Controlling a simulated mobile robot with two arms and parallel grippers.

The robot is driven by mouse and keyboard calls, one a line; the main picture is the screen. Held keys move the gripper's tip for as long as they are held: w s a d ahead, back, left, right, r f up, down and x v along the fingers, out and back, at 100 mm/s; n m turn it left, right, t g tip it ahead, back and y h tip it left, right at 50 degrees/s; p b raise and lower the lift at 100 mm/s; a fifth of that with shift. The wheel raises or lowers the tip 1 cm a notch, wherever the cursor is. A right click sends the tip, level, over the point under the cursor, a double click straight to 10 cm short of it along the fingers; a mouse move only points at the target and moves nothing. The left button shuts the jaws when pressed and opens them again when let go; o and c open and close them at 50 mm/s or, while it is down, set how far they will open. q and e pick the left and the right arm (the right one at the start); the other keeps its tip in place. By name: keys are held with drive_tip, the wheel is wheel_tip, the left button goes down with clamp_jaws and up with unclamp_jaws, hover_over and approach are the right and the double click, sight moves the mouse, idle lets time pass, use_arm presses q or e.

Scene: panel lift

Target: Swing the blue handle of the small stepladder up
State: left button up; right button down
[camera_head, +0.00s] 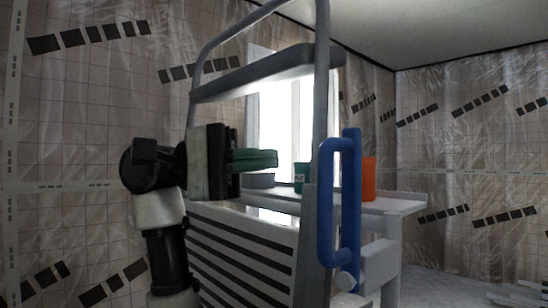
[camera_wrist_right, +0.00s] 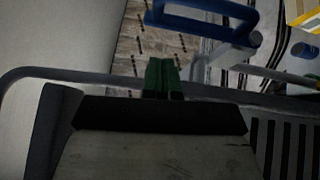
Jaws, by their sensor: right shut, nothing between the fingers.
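The blue handle (camera_head: 325,210) is a long closed loop on the right side of the small stepladder (camera_head: 317,245). It stands near upright in the head view, with a grey pivot at its lower end. The blue handle (camera_wrist_right: 213,28) also shows at the top of the right wrist view, beyond the fingertips. My right gripper (camera_head: 274,158) has green fingers, shut together and empty. It is left of the handle and apart from it, in front of the ladder frame. The right gripper (camera_wrist_right: 161,70) also shows in the wrist view. My left gripper is not in view.
The stepladder's grey hoop rail (camera_head: 322,80) and padded crossbar (camera_head: 265,72) rise around and above the right gripper. Behind stands a white table (camera_head: 400,203) with a green cup (camera_head: 301,178) and an orange cup (camera_head: 369,180). Open floor shows at the right.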

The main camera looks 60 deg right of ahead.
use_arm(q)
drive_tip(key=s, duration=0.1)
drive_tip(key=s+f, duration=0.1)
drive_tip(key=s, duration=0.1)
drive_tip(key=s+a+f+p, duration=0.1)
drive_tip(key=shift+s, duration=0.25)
use_arm(e)
drive_tip(key=a+v, duration=0.1)
drive_tip(key=v, duration=0.6)
drive_tip(key=shift+a+r, duration=0.25)
drive_tip(key=shift+r, duration=0.35)
